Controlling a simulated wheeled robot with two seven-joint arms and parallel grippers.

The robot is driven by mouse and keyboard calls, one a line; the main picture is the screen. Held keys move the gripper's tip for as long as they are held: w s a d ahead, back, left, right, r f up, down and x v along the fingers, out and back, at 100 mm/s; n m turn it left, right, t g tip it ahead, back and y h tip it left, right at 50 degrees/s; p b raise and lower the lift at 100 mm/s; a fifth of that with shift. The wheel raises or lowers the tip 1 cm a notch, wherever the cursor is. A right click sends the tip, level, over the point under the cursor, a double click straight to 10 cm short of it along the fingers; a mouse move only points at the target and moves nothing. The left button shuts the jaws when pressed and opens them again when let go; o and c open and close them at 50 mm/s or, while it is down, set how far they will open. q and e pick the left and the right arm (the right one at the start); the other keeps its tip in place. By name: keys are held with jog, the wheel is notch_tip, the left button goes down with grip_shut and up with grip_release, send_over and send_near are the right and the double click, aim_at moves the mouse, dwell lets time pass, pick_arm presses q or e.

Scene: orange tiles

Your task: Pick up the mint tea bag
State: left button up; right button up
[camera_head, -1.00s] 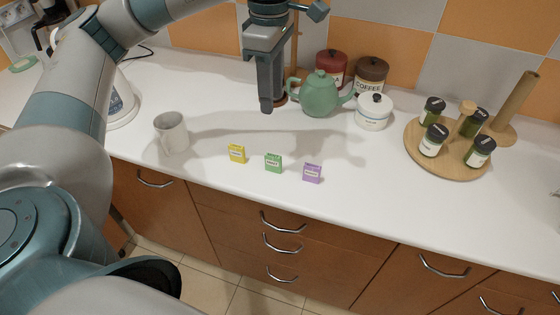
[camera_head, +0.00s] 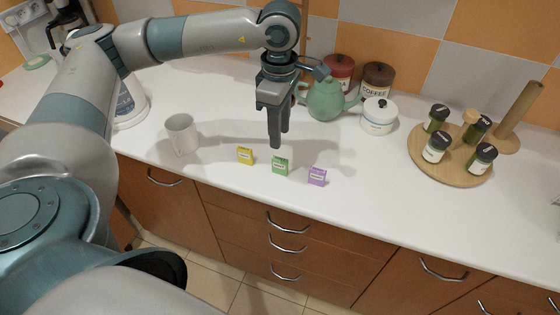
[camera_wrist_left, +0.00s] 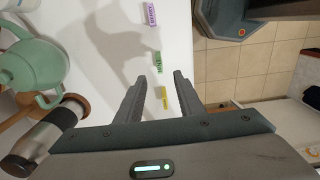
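The green tea bag packet (camera_head: 280,165) stands on the white counter between the yellow packet (camera_head: 245,156) and the purple packet (camera_head: 317,177). Its label is too small to read; its colour suits mint. My left gripper (camera_head: 278,143) points down, above and slightly behind the green packet. In the left wrist view its fingers (camera_wrist_left: 161,78) are apart with nothing held. There the green packet (camera_wrist_left: 157,62) lies just beyond the fingertips, the yellow packet (camera_wrist_left: 164,97) shows between the fingers, and the purple packet (camera_wrist_left: 150,14) is farther up. My right gripper is out of view.
A white mug (camera_head: 183,136) stands left of the packets. Behind are a green teapot (camera_head: 325,102), a white lidded pot (camera_head: 378,117), red (camera_head: 338,72) and brown (camera_head: 376,80) canisters. A round wooden tray (camera_head: 425,158) with jars is at right. The front counter is clear.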

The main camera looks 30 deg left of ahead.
aim_at(280, 159)
pick_arm(q)
jog(key=shift+f+p, duration=0.45)
jog(key=shift+f, duration=1.4)
jog(key=shift+f+p, duration=0.6)
jog(key=shift+p, duration=0.15)
notch_tip(280, 159, down, 3)
jog(key=shift+r+p, duration=0.1)
jog(key=shift+p, duration=0.7)
jog(key=shift+w+f, duration=0.1)
jog(key=shift+f, duration=0.5)
grip_shut()
